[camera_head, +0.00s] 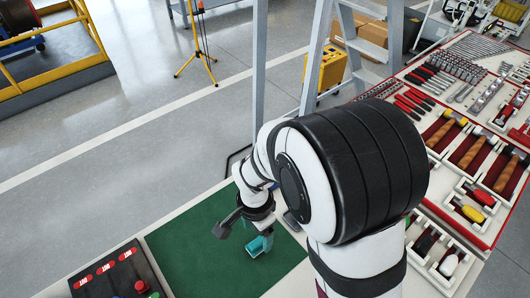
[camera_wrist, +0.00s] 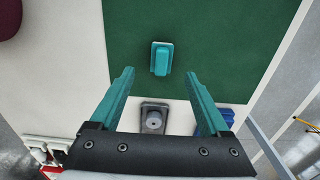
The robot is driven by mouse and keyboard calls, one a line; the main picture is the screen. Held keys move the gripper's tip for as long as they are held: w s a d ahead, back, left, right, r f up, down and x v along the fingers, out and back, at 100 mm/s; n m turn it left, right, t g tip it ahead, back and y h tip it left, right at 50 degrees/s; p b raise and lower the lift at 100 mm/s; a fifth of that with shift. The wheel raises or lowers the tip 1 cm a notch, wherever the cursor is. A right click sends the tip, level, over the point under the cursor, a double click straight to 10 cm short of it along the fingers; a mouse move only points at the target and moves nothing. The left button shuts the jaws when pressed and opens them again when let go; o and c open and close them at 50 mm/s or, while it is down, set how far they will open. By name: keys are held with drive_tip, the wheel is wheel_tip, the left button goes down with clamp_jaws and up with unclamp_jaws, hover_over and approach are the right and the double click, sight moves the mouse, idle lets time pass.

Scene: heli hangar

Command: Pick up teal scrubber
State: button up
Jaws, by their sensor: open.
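The teal scrubber (camera_wrist: 162,58) lies on the green mat (camera_wrist: 235,45) in the wrist view, a small rounded block with a raised middle. My gripper (camera_wrist: 159,73) has two teal fingers spread wide, with nothing between them. The scrubber shows just beyond the fingertips, roughly centred between them, with mat visible around it. In the head view the green mat (camera_head: 190,255) lies below my arm. Teal parts show there under my wrist, but I cannot clearly tell finger from scrubber.
A grey block with a round knob (camera_wrist: 153,118) and a blue object (camera_wrist: 227,115) sit near the mat's edge. In the head view a black control box (camera_head: 120,275) stands left of the mat, and a tool tray (camera_head: 455,215) lies to the right. A ladder (camera_head: 313,60) stands behind.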

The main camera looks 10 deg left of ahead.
sight(256, 243)
wheel_tip(256, 243, down, 7)
drive_tip(key=shift+a+r, duration=0.1)
drive_tip(key=shift+r, duration=0.05)
clamp_jaws()
idle(0.4)
